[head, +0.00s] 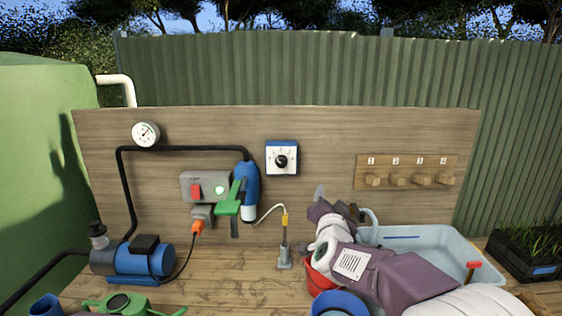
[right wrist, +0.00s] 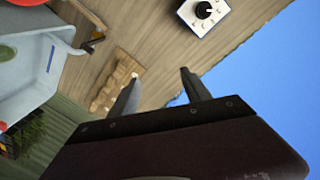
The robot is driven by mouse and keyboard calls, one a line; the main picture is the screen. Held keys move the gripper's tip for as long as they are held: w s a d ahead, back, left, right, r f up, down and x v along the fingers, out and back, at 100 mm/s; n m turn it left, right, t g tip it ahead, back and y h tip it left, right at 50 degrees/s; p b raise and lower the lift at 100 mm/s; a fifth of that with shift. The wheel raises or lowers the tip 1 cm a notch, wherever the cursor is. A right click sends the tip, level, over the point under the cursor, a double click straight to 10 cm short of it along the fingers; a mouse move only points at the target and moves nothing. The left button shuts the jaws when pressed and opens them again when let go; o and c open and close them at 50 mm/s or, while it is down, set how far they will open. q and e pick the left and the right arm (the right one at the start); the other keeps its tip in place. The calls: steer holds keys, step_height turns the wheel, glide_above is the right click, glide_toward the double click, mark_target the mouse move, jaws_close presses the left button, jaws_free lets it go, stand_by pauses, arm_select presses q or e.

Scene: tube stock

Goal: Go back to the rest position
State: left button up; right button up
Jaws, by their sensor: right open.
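My right gripper (head: 336,199) is raised over the right part of the wooden bench, in front of the upright board. It also shows in the right wrist view (right wrist: 158,90), with its two dark fingers spread and nothing between them. It touches no object that I can make out. My right arm comes in from the lower right and hides part of the bench and the tub. My left gripper does not show in the head view.
A pale blue tub (head: 450,250) and a red bucket (head: 318,277) stand by my right arm. A blue container (head: 340,303) is in front. A peg rack (head: 405,172) and dial box (head: 282,158) are on the board. A blue pump (head: 145,258) and green can (head: 120,303) stand left.

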steer(key=s+d+f+n+g+y, duration=0.1)
steer(key=s+d+f+n+g, duration=0.15)
steer(key=s+f, duration=0.5)
steer(key=s+d+f+n+g+y, duration=0.15)
steer(key=s+f+g, duration=0.25)
steer(key=f, duration=0.6)
steer(key=s+f+n+g, duration=0.2)
steer(key=s+f+g, duration=0.2)
steer(key=s, duration=0.7)
steer(key=s+f+n+g, duration=0.2)
steer(key=s+f+g, duration=0.3)
steer(key=s+f, duration=0.4)
steer(key=shift+s+d+n, duration=0.3)
steer(key=shift+s+d, duration=0.1)
steer(key=shift+s, duration=0.6)
